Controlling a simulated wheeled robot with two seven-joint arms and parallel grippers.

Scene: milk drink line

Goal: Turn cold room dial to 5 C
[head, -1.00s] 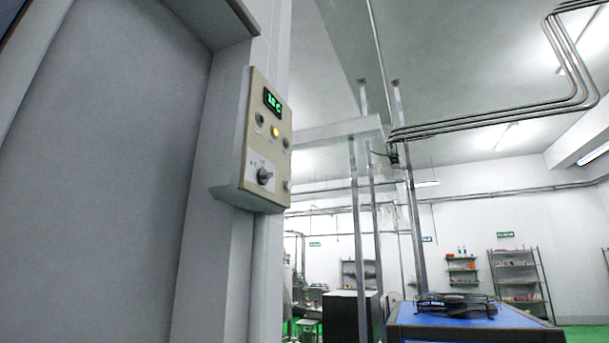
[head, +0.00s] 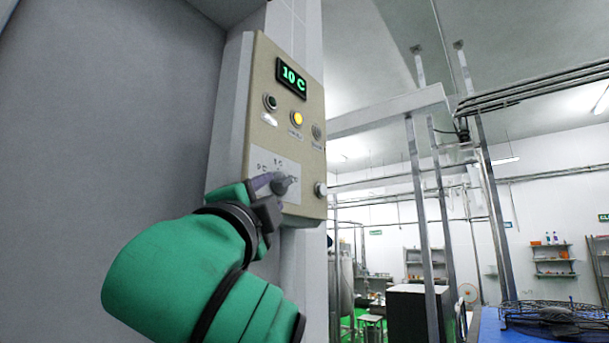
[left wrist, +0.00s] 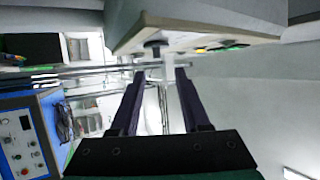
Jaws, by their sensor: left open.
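The cold room dial (head: 284,184) is a dark grey knob low on a beige control panel (head: 306,118), on a pale plate with small temperature marks. The green display (head: 291,77) above it reads 10 C. My left gripper (head: 270,186) is open right at the dial, its dark fingers partly overlapping the plate. In the left wrist view the two fingers of my left gripper (left wrist: 160,74) are spread apart. The dial's knob (left wrist: 155,44) shows just above the gap between their tips. I cannot tell whether a finger touches it. My right gripper is not in view.
A yellow lamp (head: 297,118) is lit on the panel, with other small buttons beside it. A grey wall or door surface (head: 110,110) fills the left. Metal posts (head: 423,190), a black cabinet (head: 406,312) and a blue-topped unit (head: 490,325) stand to the right.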

